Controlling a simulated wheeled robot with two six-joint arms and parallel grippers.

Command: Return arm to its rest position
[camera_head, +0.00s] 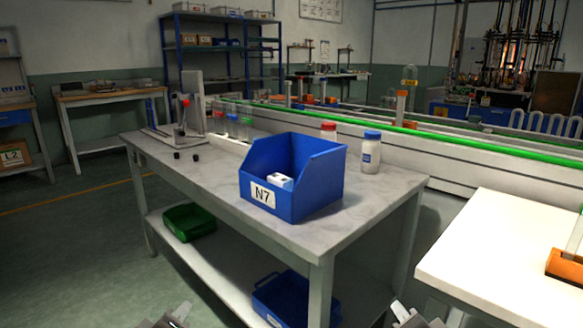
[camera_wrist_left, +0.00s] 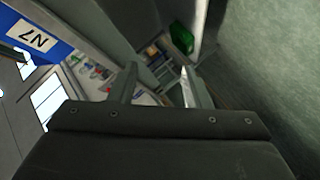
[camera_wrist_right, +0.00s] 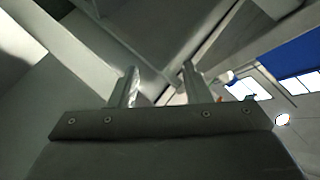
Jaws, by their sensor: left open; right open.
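My left gripper (camera_head: 178,316) shows only by its tip at the bottom edge of the head view, left of centre. In the left wrist view its two fingers (camera_wrist_left: 158,88) stand apart with nothing between them. My right gripper (camera_head: 406,314) shows at the bottom edge of the head view, right of centre. In the right wrist view its fingers (camera_wrist_right: 158,86) are also apart and empty. Both grippers are low, in front of the grey table (camera_head: 345,238), and touch nothing that I can see. Most of both arms is out of view.
A blue bin (camera_head: 315,205) marked N7 stands on the table, holding a small white item. Two bottles, one with a blue cap (camera_head: 371,152), stand behind it. A green bin (camera_head: 190,222) sits on the lower shelf. A white table (camera_head: 500,255) stands at the right.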

